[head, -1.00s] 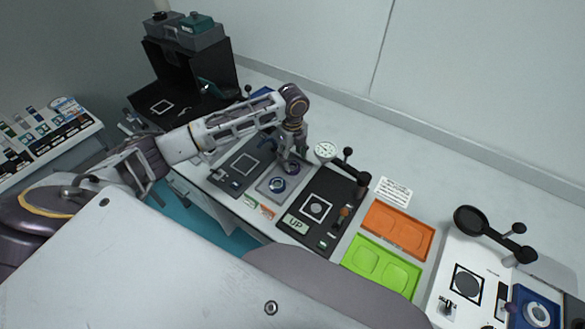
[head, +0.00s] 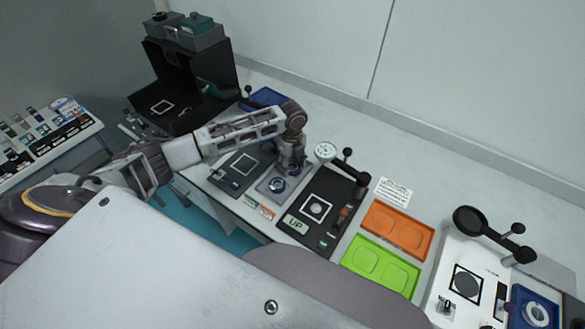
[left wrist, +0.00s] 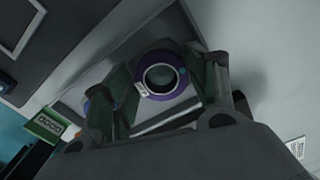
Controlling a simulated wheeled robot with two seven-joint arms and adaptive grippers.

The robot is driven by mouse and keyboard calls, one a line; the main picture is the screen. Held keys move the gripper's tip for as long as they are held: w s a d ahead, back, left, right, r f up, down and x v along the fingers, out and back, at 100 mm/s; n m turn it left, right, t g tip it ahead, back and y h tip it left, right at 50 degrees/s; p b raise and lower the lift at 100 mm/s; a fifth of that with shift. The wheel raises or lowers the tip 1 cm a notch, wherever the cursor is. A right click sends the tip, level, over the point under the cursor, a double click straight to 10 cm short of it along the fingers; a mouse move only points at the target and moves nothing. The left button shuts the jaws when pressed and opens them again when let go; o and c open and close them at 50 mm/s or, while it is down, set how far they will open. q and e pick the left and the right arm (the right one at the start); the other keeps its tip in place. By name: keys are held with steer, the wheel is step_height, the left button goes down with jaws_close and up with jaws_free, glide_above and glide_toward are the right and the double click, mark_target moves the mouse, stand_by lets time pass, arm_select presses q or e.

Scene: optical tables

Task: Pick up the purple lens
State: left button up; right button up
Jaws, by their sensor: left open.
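The purple lens (left wrist: 180,86), a ring with a dark clear centre and a small white label, sits on the grey tray (left wrist: 143,127) in the left wrist view. My left gripper (left wrist: 166,78) is open, with one finger on each side of the lens. In the head view my left gripper (head: 291,170) points down over the back part of the grey tray (head: 264,192) and hides what is under it. Another round lens (head: 277,185) with a bluish rim shows just in front of the gripper. My right gripper is not in view.
A black device with an UP label (head: 296,223) and a lever stands close right of the tray. A dark grey plate (head: 236,176) lies to the left. Orange (head: 399,229) and green (head: 381,266) trays lie farther right.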

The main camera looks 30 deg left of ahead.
mark_target(292, 166)
arm_select(q)
steer(key=shift+f, duration=0.2)
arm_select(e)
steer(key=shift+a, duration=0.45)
arm_select(q)
steer(key=c, duration=0.6)
steer(key=shift+r, duration=0.1)
steer(key=shift+c, duration=0.5)
step_height(292, 166, up, 9)
steer(key=shift+f, duration=0.2)
steer(key=shift+r, duration=0.65)
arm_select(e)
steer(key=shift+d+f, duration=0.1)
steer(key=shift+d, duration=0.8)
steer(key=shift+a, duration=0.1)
